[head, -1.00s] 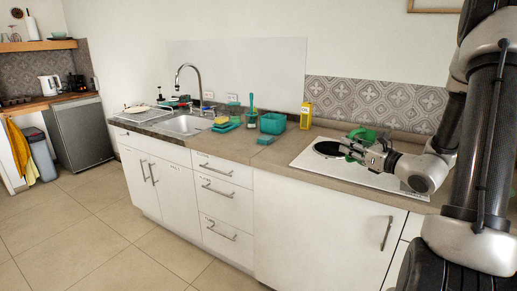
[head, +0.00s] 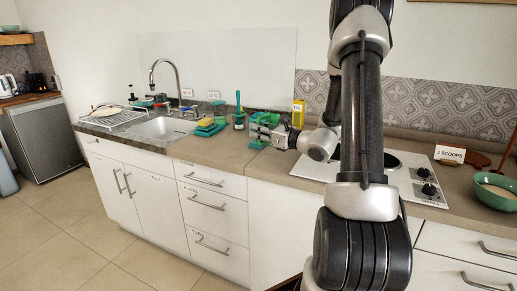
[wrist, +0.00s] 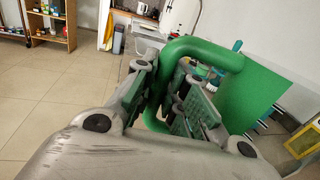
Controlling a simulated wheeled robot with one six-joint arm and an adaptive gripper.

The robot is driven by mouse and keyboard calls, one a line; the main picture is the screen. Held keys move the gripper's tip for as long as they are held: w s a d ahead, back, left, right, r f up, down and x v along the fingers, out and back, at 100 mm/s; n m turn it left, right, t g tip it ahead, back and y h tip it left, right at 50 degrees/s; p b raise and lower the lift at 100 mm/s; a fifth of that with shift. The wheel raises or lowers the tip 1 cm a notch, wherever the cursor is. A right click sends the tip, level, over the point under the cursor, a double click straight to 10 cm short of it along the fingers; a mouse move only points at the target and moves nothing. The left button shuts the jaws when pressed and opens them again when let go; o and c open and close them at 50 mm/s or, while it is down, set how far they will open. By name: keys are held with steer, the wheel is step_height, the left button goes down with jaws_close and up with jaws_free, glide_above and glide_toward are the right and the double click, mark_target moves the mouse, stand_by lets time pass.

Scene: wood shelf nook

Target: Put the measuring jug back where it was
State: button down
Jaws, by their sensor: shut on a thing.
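The measuring jug (wrist: 250,95) is green and fills the right of the wrist view, with its thick looped handle toward me. My gripper (wrist: 172,95) is shut on the handle, which passes between the two fingers. In the head view my gripper (head: 268,133) is over the counter, left of the hob, in front of the green items near the yellow carton. Green patches overlap there, so I cannot clearly separate the jug from the green tub behind. Whether the jug touches the counter cannot be told.
A jar with a brush (head: 239,119), a yellow sponge (head: 206,121) and the sink (head: 165,127) lie to the left. A yellow carton (head: 298,112) stands behind. The hob (head: 312,169), a SCOOPS card (head: 450,153) and a green bowl (head: 492,191) are to the right.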

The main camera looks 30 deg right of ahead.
mark_target(258, 143)
steer(key=shift+f, duration=2.95)
steer(key=c, duration=1.5)
jaws_free()
steer(key=shift+f, duration=0.1)
steer(key=shift+o, duration=0.2)
